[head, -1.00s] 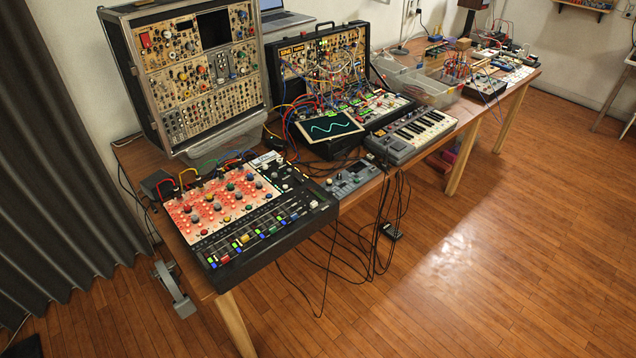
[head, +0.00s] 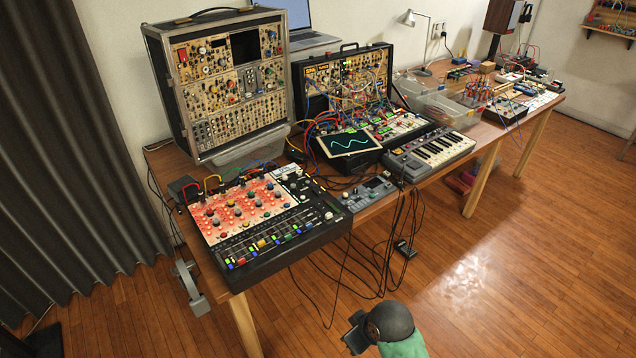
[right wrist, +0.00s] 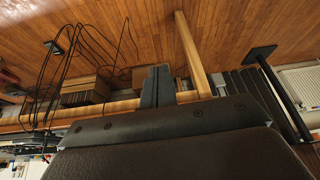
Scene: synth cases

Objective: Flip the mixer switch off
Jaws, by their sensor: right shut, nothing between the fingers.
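The mixer (head: 255,225), with a red-and-white panel, coloured knobs and a row of faders, sits at the near left end of the wooden table. Its right part is black, with a small pale control (head: 328,216) near the right edge. I cannot tell which control is the switch. My right gripper (right wrist: 157,86) shows in the right wrist view with dark fingers together and empty, apart from the mixer. A dark rounded part of my arm is at the bottom of the head view, below the table front; the fingertips are not clear there. My left gripper is not in view.
A tall modular rack (head: 225,85), an open patch case (head: 345,75), a small keyboard (head: 432,152) and a small grey device (head: 367,192) stand on the table. Black cables (head: 375,260) hang from its front edge.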

